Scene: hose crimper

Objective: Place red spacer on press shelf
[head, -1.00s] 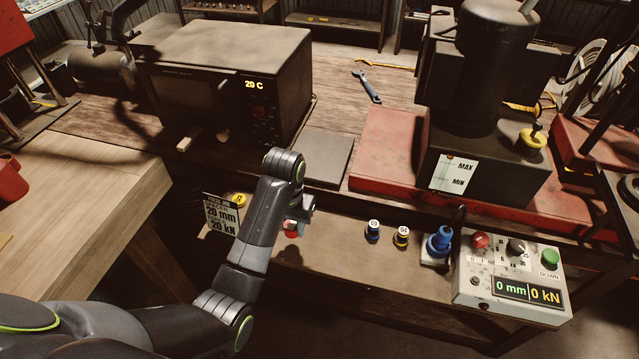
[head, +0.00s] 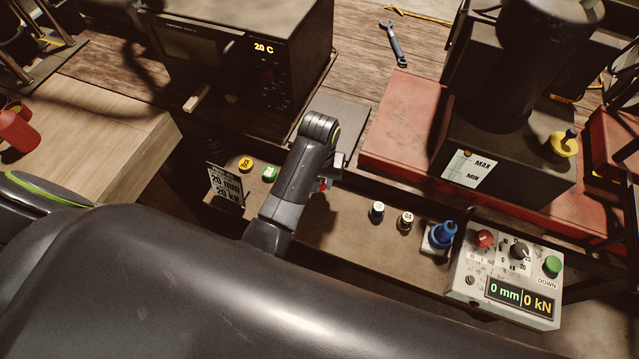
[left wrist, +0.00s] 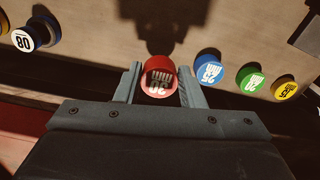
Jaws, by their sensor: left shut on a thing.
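The red spacer (head: 322,186) is mostly hidden by my arm in the head view. In the left wrist view the red spacer (left wrist: 158,78) sits between the two fingers, its label facing the camera. My left gripper (head: 336,178) is shut on it, above the back edge of the narrow front shelf (head: 335,235). The left gripper also shows in the wrist view (left wrist: 158,85). The press (head: 510,130) stands on a red base to the right of the gripper. I cannot tell from the pictures which surface is the press shelf. My right gripper is not in view.
A sign (head: 226,184) stands at left. A dark plate (head: 345,125) lies behind the gripper.

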